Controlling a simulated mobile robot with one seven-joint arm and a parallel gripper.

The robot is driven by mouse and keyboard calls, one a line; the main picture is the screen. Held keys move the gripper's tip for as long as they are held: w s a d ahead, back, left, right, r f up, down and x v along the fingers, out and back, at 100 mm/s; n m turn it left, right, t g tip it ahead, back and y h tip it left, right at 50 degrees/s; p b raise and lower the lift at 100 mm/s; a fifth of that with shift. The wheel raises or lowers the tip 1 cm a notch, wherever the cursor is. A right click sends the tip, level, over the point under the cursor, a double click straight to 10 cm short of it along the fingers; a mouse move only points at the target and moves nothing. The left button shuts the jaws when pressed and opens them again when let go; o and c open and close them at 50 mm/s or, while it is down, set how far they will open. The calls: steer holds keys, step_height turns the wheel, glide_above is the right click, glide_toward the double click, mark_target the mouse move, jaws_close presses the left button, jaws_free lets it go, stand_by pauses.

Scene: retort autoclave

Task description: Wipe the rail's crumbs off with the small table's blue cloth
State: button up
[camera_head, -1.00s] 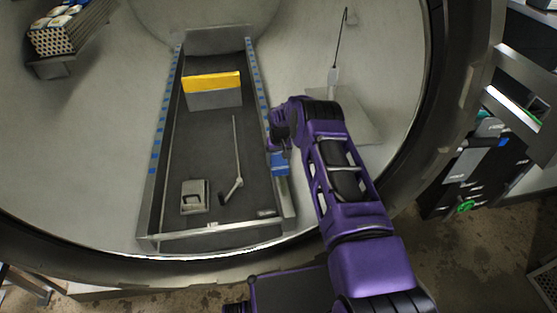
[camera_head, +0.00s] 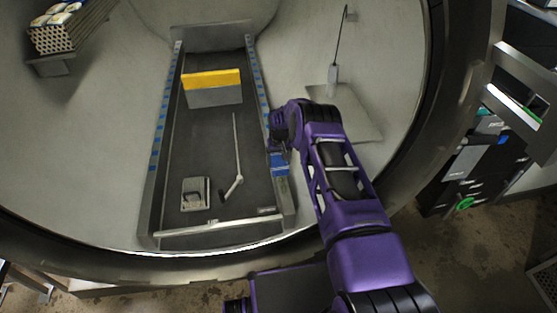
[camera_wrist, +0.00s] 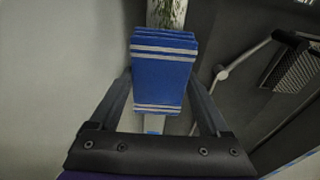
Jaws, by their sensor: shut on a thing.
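My gripper (camera_wrist: 160,110) is shut on the folded blue cloth (camera_wrist: 162,70), which has pale stripes. In the head view the cloth (camera_head: 279,164) is at the right-hand rail (camera_head: 256,75) of the long dark tray, and my gripper (camera_head: 280,146) is just above it. In the wrist view the cloth covers part of the rail; whether it presses on it I cannot tell. Pale greenish speckles, apparently crumbs (camera_wrist: 166,12), show on the rail beyond the cloth's far edge. They also show faintly on the rail's near stretch in the head view (camera_head: 283,187). Any under the cloth are hidden.
Inside the tray are a yellow-topped grey block (camera_head: 213,88), a thin rod with a bent end (camera_head: 237,155) and a small grey box (camera_head: 195,193). A flat plate with an upright rod (camera_head: 345,112) stands right of the rail. The round chamber rim curves around.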

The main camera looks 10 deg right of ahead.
mark_target(280, 169)
steer(key=shift+s+r+p, duration=0.25)
steer(key=shift+s+p, duration=0.8)
steer(key=shift+p, duration=0.15)
steer(key=shift+s+f+p, duration=0.15)
steer(key=shift+s+p, duration=0.55)
steer(key=shift+s, duration=0.15)
steer(key=shift+s+p, duration=0.9)
steer(key=shift+s+f+p, duration=0.15)
steer(key=shift+s+p, duration=0.4)
steer(key=shift+s, duration=0.45)
steer(key=shift+s+p, duration=0.85)
steer(key=shift+s, duration=0.4)
steer(key=shift+s+p, duration=0.35)
steer(key=shift+s, duration=0.45)
steer(key=shift+s+p, duration=0.65)
steer(key=shift+s, duration=1.15)
